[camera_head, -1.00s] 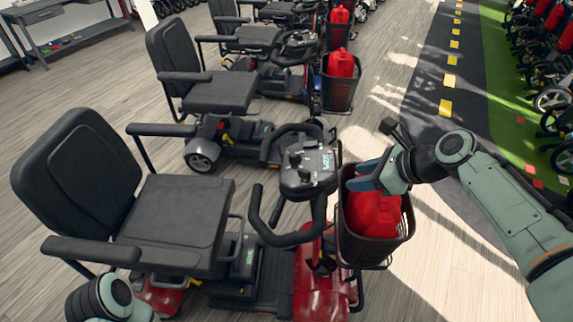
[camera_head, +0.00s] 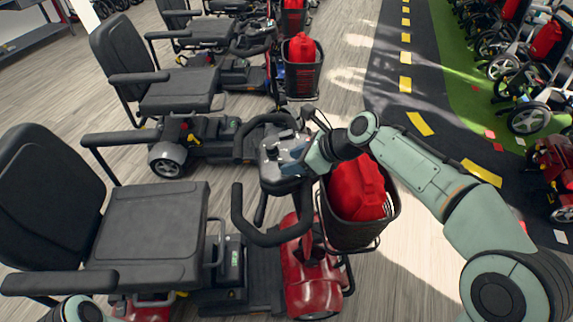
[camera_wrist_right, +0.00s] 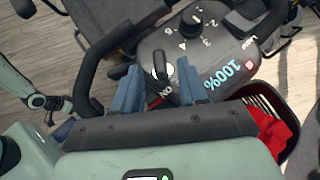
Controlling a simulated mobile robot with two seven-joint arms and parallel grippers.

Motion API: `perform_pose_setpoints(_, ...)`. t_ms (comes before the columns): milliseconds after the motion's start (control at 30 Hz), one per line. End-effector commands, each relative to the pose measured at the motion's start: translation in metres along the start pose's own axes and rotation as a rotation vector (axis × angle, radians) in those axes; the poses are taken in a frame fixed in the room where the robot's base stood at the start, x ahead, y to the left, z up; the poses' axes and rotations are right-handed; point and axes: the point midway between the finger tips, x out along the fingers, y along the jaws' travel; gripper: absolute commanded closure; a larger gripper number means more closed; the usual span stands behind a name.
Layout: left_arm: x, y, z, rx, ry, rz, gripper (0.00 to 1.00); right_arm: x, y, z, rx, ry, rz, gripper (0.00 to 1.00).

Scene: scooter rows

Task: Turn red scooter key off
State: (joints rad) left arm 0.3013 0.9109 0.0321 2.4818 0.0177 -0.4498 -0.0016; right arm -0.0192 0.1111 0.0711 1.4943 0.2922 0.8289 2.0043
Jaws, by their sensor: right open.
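The red scooter (camera_head: 310,280) stands in front of me in the head view, its black tiller console (camera_head: 285,160) facing the seat. In the right wrist view the console (camera_wrist_right: 205,50) shows a numbered dial, a lit "100%" display and a black key (camera_wrist_right: 161,66) beside a partly covered "ON" label. My right gripper (camera_wrist_right: 157,84) is open with its blue fingers on either side of the key; whether they touch it I cannot tell. In the head view my right gripper (camera_head: 300,157) is at the console's right side. Of my left arm only a link shows at bottom left.
A black basket (camera_head: 346,236) with a red container (camera_head: 357,190) hangs on the scooter's front, under my right forearm. Handlebars (camera_head: 240,215) curve around the console. More scooters stand in a row behind.

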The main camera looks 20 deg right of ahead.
Motion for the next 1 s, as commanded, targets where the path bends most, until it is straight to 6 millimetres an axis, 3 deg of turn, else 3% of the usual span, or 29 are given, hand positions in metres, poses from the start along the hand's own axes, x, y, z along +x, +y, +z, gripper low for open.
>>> perform_pose_setpoints(200,0.006,-0.003,-0.010,-0.003,0.027,-0.001,0.57,0.027,0.000,0.000,0.000,0.000,0.000,0.57)
perform_pose_setpoints(567,0.006,-0.003,-0.013,-0.004,0.034,-0.002,0.57,0.032,0.000,0.001,-0.001,-0.001,-0.002,0.57)
perform_pose_setpoints(633,0.006,-0.003,-0.013,-0.003,0.034,-0.002,0.57,0.031,0.000,0.001,0.000,-0.001,-0.001,0.74)
perform_pose_setpoints(700,0.006,-0.003,-0.013,-0.003,0.034,-0.002,0.57,0.031,0.000,0.001,0.000,-0.001,-0.001,0.96)
perform_pose_setpoints(733,0.006,-0.003,-0.012,-0.003,0.034,-0.002,0.57,0.031,0.000,0.001,0.000,-0.001,-0.001,1.00)
perform_pose_setpoints(1000,0.002,-0.001,-0.007,-0.002,0.019,-0.001,0.57,0.031,-0.001,0.001,-0.007,0.001,0.009,1.00)
